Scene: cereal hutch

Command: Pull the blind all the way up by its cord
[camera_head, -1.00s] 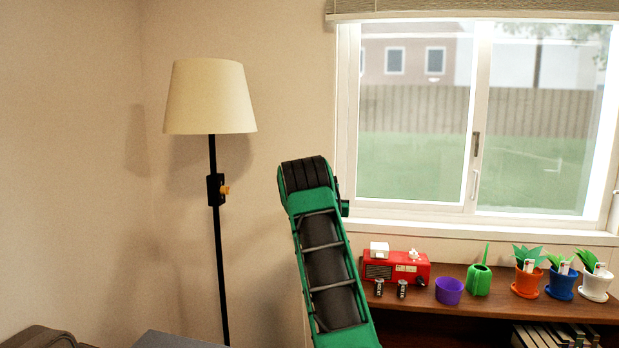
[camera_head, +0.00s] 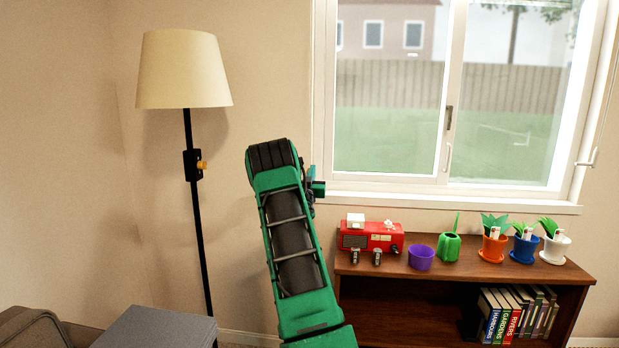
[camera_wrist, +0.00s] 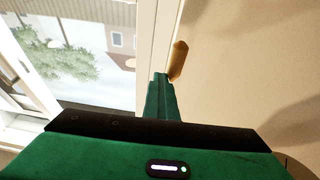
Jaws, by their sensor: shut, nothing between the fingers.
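The blind is above the top edge of the head view and cannot be seen there. The window (camera_head: 400,120) fills the upper right of that view. A tan, elongated pull (camera_wrist: 178,60), which looks like the end of the cord, hangs beside the window frame in the wrist view; its thin cord cannot be made out. My gripper (camera_wrist: 160,80) is shut and empty, its tips close beside the lower end of the pull in the picture. Whether they touch cannot be told. In the head view, only part of my gripper end shows behind my arm, near the window's left frame.
A floor lamp (camera_head: 185,70) stands left of my arm. A low shelf (camera_head: 400,291) under the window carries a red radio (camera_head: 370,238), a purple cup (camera_head: 421,257), a green watering can (camera_head: 449,246) and potted plants. A grey seat (camera_head: 155,325) is at lower left.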

